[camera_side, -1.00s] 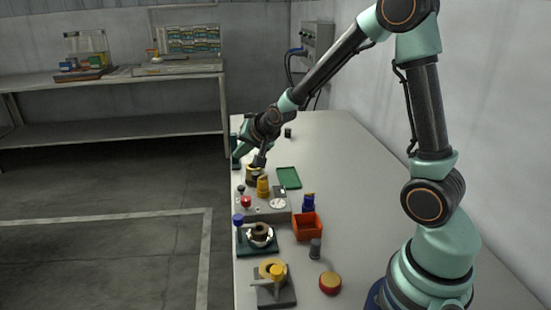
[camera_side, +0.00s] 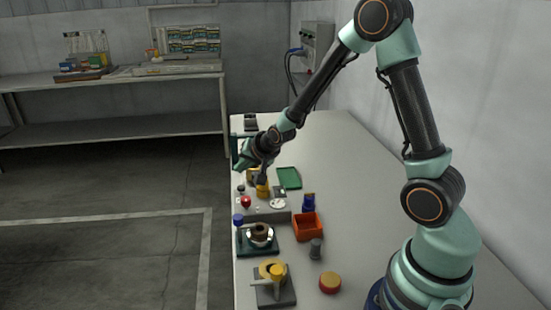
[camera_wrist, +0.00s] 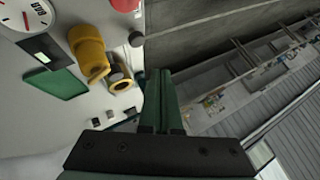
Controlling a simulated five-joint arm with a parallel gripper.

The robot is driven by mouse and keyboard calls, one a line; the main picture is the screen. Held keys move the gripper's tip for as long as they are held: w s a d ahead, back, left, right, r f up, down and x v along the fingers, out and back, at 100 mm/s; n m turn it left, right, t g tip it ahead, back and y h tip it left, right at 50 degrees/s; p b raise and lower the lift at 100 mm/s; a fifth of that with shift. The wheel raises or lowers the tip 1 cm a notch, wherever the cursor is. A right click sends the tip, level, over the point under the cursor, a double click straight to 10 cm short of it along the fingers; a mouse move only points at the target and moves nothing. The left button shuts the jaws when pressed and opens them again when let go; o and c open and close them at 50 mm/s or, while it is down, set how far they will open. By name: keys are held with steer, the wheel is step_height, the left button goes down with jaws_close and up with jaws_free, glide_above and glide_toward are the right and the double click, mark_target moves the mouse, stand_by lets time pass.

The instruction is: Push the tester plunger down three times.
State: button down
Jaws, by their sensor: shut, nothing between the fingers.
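A grey tester panel (camera_side: 266,217) lies on the table with a white dial (camera_side: 278,203) and a red cap (camera_side: 246,201), which may be the plunger. In the wrist view the dial (camera_wrist: 28,14) and the red cap (camera_wrist: 125,4) show at the top edge, both cut off. A yellow cylinder (camera_side: 262,191) stands just behind the panel; it also shows in the wrist view (camera_wrist: 88,50).
A green tray (camera_side: 289,178) lies right of the yellow cylinder. The table's right side is clear.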

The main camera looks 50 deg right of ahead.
mark_target(239, 186)
steer(key=shift+f, duration=1.6)
steer(key=shift+f, duration=0.1)
stand_by(0.8)
steer(key=shift+f, duration=0.3)
steer(key=shift+f, duration=0.7)
stand_by(0.9)
steer(key=shift+r, duration=1.1)
steer(key=shift+r, duration=2.55)
